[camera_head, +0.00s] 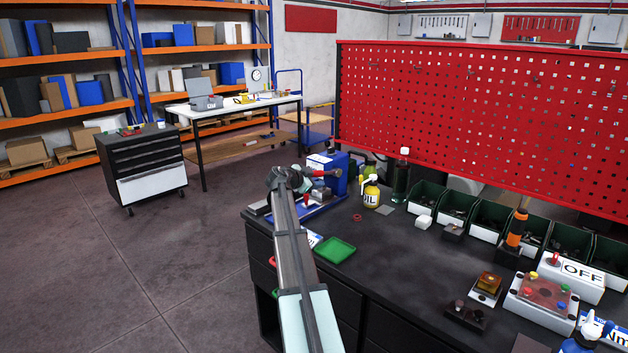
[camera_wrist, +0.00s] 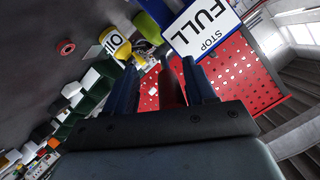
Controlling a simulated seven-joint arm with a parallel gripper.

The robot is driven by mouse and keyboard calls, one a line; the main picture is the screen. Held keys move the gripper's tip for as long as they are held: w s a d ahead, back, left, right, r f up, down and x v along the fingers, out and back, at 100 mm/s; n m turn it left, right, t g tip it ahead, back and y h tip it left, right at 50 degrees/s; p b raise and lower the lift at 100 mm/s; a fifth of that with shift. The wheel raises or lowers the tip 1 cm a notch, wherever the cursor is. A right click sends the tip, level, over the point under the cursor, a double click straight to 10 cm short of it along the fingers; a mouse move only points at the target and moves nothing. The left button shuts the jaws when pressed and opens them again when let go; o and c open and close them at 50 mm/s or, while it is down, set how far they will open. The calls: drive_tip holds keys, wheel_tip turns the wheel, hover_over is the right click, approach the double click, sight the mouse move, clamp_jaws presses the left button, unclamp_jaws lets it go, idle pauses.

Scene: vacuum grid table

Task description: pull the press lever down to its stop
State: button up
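The blue press (camera_head: 338,165) stands at the far left end of the dark workbench, on a blue base plate. A red handle with a dark end, apparently the press lever (camera_head: 326,173), sticks out at its front. My gripper (camera_head: 288,178) is close by, just left of the handle in the head view. In the wrist view its two dark fingers (camera_wrist: 164,78) stand apart. A smooth dark red piece (camera_wrist: 172,88) shows between them, perhaps the lever grip; I cannot tell whether they touch it. A white sign reading STOP FULL (camera_wrist: 204,30) is beyond the fingers.
A yellow oil can (camera_head: 370,192) stands right of the press, with a dark bottle (camera_head: 401,178) behind it. A green tray (camera_head: 334,250) lies in front. Green bins (camera_head: 427,198) line the bench below the red pegboard (camera_head: 480,110). Bare bench top lies right of the tray.

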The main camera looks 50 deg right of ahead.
drive_tip(key=v, duration=1.3)
drive_tip(key=shift+a, duration=0.35)
